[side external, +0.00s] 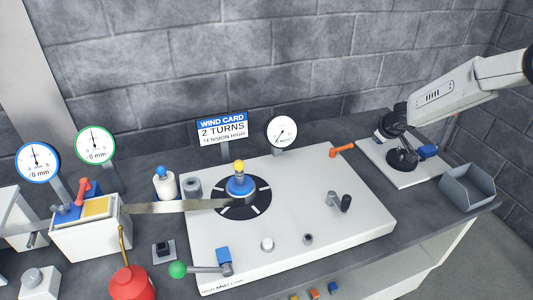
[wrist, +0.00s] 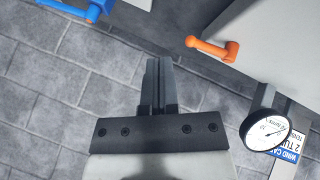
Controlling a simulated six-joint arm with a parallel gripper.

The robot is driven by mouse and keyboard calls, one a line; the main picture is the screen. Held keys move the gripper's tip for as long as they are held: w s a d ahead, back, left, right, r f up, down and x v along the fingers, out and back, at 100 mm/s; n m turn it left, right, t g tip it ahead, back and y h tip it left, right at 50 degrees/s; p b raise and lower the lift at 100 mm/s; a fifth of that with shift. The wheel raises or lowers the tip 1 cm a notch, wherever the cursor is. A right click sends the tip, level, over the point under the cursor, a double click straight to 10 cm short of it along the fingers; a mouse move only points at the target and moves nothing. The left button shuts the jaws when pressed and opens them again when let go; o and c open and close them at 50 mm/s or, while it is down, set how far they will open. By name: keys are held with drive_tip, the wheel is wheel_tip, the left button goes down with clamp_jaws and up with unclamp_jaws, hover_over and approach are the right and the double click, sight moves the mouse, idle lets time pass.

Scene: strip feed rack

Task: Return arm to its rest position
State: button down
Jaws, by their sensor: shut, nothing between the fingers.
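My gripper (wrist: 160,68) shows in the wrist view, with its two dark fingers together and nothing between them. Behind the fingers lie the grey block wall and the dark bench edge; they appear apart from everything. In the side external view my pale arm reaches in from the right edge, above the bench's right end. I cannot make out the fingertips clearly there. An orange lever (side external: 342,149) sits at the back right corner of the white base plate (side external: 300,215). The lever also shows in the wrist view (wrist: 214,50).
A round gauge (side external: 281,133) and a wind card sign (side external: 222,129) stand behind the plate. A grey bin (side external: 468,187) sits at the bench's right end. A yellow-knobbed blue hub (side external: 240,185) holds the plate's left half. A red container (side external: 131,284) stands at front left.

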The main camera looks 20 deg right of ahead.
drive_tip(key=s+a+r+m+g+y, duration=0.1)
drive_tip(key=s+a, duration=0.1)
drive_tip(key=s, duration=0.8)
drive_tip(key=s+a+r+m+g+y, duration=0.1)
drive_tip(key=s+a+r+m+g, duration=0.1)
drive_tip(key=s, duration=0.9)
drive_tip(key=s+a+r+m+g, duration=0.1)
drive_tip(key=s+a, duration=0.3)
drive_tip(key=s, duration=0.7)
drive_tip(key=shift+r+m+g+y, duration=0.3)
drive_tip(key=shift+r+y, duration=0.1)
drive_tip(key=shift+r, duration=0.15)
